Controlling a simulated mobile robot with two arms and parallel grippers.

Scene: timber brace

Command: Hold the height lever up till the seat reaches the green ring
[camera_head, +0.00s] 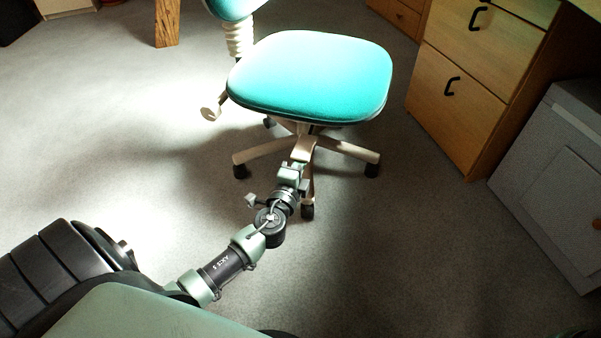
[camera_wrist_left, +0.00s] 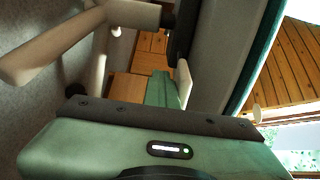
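The chair's teal seat (camera_head: 310,75) is in the upper middle of the head view. My left gripper (camera_head: 292,172) is low in front of the seat, over the base's front leg in the picture. In the left wrist view, which is turned sideways, the seat's underside (camera_wrist_left: 222,55) is at upper right. A pale paddle-like part (camera_wrist_left: 186,82), perhaps the height lever, shows beside a green finger of my left gripper (camera_wrist_left: 160,88). I cannot tell whether they touch or whether the gripper is open. I cannot make out the green ring. My right gripper is not in view.
The wheeled chair base (camera_head: 265,150) spreads below the seat. A pale knobbed arm (camera_head: 211,110) sticks out at the chair's left. Wooden drawers (camera_head: 460,85) and a grey cabinet (camera_head: 560,170) stand at right. A timber post (camera_head: 167,22) is at the back. The left floor is clear.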

